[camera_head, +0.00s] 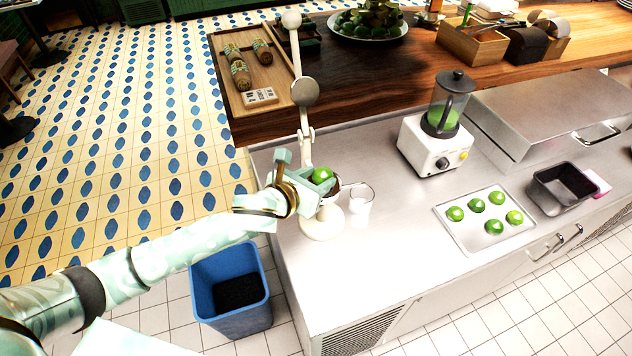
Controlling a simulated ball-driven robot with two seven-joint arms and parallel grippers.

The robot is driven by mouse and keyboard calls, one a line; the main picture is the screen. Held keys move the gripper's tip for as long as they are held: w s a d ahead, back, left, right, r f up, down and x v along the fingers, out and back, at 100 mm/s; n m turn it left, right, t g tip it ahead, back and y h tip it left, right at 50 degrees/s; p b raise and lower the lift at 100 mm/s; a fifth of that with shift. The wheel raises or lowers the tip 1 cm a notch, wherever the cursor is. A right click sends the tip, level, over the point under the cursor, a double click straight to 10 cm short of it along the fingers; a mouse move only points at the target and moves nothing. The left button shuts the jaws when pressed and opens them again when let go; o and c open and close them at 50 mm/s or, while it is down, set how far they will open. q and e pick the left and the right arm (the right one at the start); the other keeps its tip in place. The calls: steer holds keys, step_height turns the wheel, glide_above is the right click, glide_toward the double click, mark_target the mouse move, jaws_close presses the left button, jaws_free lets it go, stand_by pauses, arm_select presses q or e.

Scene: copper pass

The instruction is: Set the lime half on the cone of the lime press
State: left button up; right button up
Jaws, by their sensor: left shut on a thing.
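The lime press is white, with a round base (320,224), a tall post and a raised lever arm that reaches up past a grey disc. It stands near the left edge of the steel counter. My left gripper (321,179) is shut on a green lime half (322,174) at the press's cup. The cone is hidden behind the fingers and the lime, so I cannot tell whether the lime touches it. My right gripper is not in view.
A glass (361,198) stands close to the right of the press. A tray (485,246) holds several other lime halves. A blue waste bin (232,292) is on the floor below my left arm.

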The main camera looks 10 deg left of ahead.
arm_select(q)
steer(key=shift+f, duration=0.3)
steer(key=shift+f, duration=0.15)
steer(key=o, duration=0.7)
steer(key=shift+r, duration=0.2)
steer(key=p+v, duration=0.1)
steer(key=v, duration=1.1)
steer(key=shift+f, duration=0.1)
